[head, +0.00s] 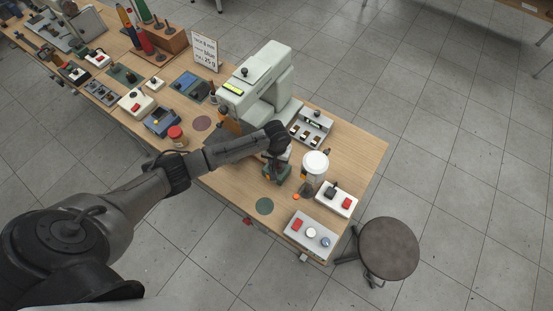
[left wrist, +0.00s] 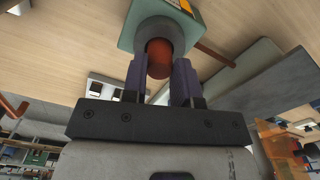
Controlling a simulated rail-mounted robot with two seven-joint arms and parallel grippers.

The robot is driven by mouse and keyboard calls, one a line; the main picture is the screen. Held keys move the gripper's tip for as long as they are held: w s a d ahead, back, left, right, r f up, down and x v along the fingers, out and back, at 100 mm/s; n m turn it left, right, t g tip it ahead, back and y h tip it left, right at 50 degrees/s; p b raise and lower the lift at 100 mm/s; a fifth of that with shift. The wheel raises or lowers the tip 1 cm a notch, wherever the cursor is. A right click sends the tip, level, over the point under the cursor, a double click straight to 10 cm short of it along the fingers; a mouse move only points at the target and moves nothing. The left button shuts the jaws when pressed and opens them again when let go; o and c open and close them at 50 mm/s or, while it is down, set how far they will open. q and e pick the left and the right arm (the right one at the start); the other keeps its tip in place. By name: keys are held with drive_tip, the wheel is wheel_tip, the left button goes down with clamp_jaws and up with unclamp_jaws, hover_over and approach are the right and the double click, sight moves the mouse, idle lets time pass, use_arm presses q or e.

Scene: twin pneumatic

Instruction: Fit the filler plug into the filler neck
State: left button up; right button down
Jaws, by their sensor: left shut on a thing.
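My left gripper (left wrist: 160,75) is shut on an orange-brown round plug (left wrist: 160,58), held between its two purple fingers. My right gripper is not in view.
A white canister (head: 315,163) stands just right of the gripper. The tall pale machine (head: 262,88) stands behind it. A stool (head: 388,248) stands beside the bench.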

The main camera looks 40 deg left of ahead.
use_arm(q)
drive_tip(key=shift+f, duration=0.15)
drive_tip(key=o, duration=1)
wheel_tip(320, 180, up, 12)
drive_tip(key=p, duration=0.1)
drive_tip(key=s+d+f+m+t+h, duration=0.1)
drive_tip(key=s+d+f+m, duration=0.15)
drive_tip(key=s+d, duration=0.35)
drive_tip(key=s+d+f+m+t, duration=0.1)
drive_tip(key=s+d+f+m, duration=0.15)
drive_tip(key=s+d, duration=0.4)
drive_tip(key=s+a+r, duration=0.1)
drive_tip(key=s, duration=0.4)
drive_tip(key=s+a+r+m+t, duration=0.1)
drive_tip(key=s+r, duration=0.1)
drive_tip(key=s, duration=0.3)
drive_tip(key=s+a+r+m, duration=0.1)
drive_tip(key=s+r, duration=0.1)
drive_tip(key=s, duration=0.3)
drive_tip(key=shift+s+a+r+t+y, duration=0.1)
drive_tip(key=shift+s+t+y, duration=0.2)
drive_tip(key=shift+y, duration=0.1)
